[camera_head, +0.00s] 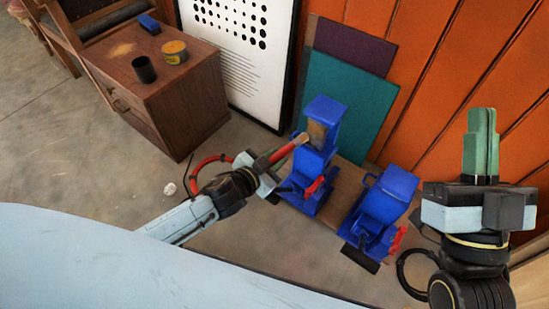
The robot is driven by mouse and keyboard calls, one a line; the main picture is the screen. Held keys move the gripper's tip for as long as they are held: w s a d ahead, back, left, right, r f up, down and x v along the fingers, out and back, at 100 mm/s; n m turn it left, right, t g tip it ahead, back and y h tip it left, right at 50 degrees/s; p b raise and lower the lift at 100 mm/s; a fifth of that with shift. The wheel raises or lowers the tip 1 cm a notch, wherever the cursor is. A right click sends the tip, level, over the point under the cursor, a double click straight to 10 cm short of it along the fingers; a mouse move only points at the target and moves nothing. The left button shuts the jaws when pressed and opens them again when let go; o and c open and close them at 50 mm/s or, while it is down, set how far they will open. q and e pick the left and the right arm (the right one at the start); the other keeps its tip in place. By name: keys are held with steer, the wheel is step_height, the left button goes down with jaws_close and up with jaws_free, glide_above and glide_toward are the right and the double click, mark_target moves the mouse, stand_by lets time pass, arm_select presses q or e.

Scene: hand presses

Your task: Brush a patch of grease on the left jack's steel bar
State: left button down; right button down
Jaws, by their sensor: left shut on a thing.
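The left jack (325,109) is blue with a red part low on its front, and stands upright on a brown board. A brownish-grey face, which looks like its bar (317,133), shows below its blue top. My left gripper (268,166) is shut on a red-handled brush (284,153), left of this jack. The brush slants up to the right, with its tip at or very near the bar's left side; I cannot tell whether it touches. My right gripper (481,141), with green fingers pointing up, is at the right; I cannot tell whether its fingers are apart.
A second blue jack (389,193) stands right of the first, between it and my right arm. A wooden cabinet (180,105) at upper left carries a dark cup (144,70), a yellow tin (174,53) and a blue block (149,25). Panels lean on the orange wall (430,70) behind.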

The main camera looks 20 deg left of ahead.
arm_select(q)
steer(key=shift+w+d, duration=0.3)
steer(key=shift+w, duration=0.4)
stand_by(0.3)
steer(key=shift+r+p, duration=0.55)
steer(key=shift+p, duration=0.9)
steer(key=shift+r+p, duration=0.5)
steer(key=shift+p, duration=0.15)
steer(key=d, duration=0.2)
steer(key=s+d, duration=0.1)
steer(key=shift+s+d, duration=0.2)
steer(key=shift+d, duration=0.2)
